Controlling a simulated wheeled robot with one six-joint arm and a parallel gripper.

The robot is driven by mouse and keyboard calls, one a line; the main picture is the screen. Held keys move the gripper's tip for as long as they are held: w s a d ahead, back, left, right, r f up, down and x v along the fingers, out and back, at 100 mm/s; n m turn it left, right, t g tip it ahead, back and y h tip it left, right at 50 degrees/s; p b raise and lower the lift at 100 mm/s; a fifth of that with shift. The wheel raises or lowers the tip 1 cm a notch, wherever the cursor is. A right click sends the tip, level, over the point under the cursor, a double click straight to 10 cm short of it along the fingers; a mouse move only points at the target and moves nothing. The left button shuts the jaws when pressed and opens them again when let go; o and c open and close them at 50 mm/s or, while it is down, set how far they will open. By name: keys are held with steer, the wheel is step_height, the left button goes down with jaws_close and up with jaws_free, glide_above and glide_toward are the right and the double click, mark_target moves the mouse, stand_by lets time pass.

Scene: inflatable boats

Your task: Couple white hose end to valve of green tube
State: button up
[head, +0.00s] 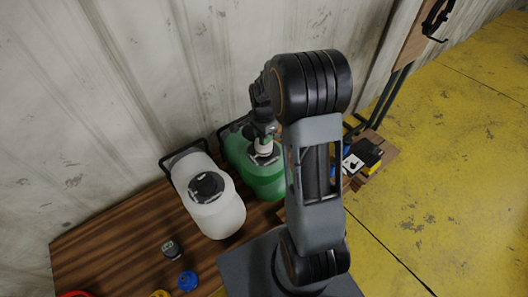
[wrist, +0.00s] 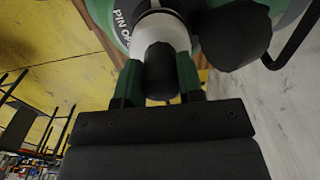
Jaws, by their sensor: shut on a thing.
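The green tube (head: 270,188) lies on the wooden bench against the wall, right of a white tube. My gripper (head: 263,133) is over its top, with the white hose end (head: 264,147) just below it at the dark valve area. In the wrist view my gripper's green fingers (wrist: 160,78) stand either side of a black rounded part, with the white hose end (wrist: 178,34) beyond. The gripper is shut on the hose end. The tube's green surface and lettering show behind it. The valve is mostly hidden, so I cannot tell whether the hose end is seated or only close.
The white tube (head: 222,215) with a black valve stands to the left. A dark cap (head: 172,250) and a blue cap (head: 187,280) sit on the wooden bench (head: 110,250). Small black and yellow items (head: 369,153) lie right of my arm. The yellow floor at right is open.

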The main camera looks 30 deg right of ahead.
steer(key=shift+f+b, duration=0.6)
steer(key=shift+f, duration=0.25)
stand_by(0.4)
stand_by(0.3)
steer(key=m, duration=0.4)
stand_by(0.4)
steer(key=shift+w+m, duration=0.1)
steer(key=shift+m, duration=2)
steer(key=m, duration=0.4)
